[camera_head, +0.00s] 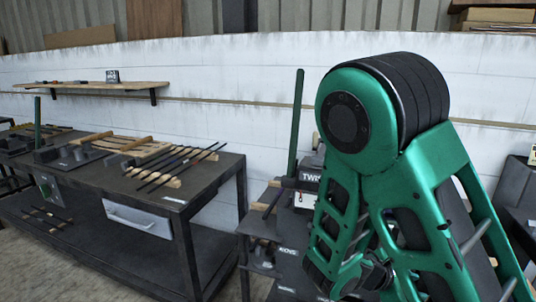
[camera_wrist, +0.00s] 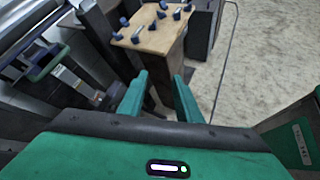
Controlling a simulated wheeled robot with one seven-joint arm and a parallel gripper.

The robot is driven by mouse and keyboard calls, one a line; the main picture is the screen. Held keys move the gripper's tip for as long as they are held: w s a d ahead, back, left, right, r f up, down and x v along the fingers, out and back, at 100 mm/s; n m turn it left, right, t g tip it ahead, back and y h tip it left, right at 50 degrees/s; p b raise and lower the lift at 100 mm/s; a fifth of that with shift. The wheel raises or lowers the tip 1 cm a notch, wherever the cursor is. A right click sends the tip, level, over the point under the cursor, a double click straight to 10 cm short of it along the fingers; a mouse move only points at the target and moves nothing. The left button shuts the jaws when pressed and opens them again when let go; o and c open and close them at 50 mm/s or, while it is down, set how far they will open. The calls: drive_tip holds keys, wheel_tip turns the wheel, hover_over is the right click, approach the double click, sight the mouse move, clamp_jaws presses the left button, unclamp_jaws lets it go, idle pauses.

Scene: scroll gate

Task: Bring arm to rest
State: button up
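My green arm (camera_head: 395,150) fills the right half of the head view, folded with its black-banded elbow joint at the top and two links reaching down. In the wrist view my gripper (camera_wrist: 162,95) shows two green fingers standing apart. Nothing is between them, only dark floor and a cabinet side beyond. In the head view the lower end of the arm is partly hidden behind its own links, so I cannot make out the fingers there.
A dark workbench (camera_head: 210,180) with several rods stands at left, below a wooden wall shelf (camera_head: 95,86). Dark machines (camera_head: 290,255) stand close behind my arm. In the wrist view, a wood-topped cabinet (camera_wrist: 150,38) with blue knobs lies beyond the fingers; pale floor (camera_wrist: 265,60) is clear at right.

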drive_tip(key=s+d+r+m+g+y, duration=0.1)
drive_tip(key=s+r+m+y, duration=0.4)
drive_tip(key=s+m, duration=0.5)
drive_tip(key=s+d+r+m+g+y, duration=0.1)
drive_tip(key=s+r+m+g+y, duration=0.1)
drive_tip(key=s+r+m+y, duration=0.4)
drive_tip(key=s+r+m, duration=0.1)
drive_tip(key=s+m, duration=0.4)
drive_tip(key=m, duration=0.1)
drive_tip(key=shift+s+d+r+m, duration=0.15)
drive_tip(key=shift+s+d+m, duration=0.05)
drive_tip(key=shift+d+m, duration=0.2)
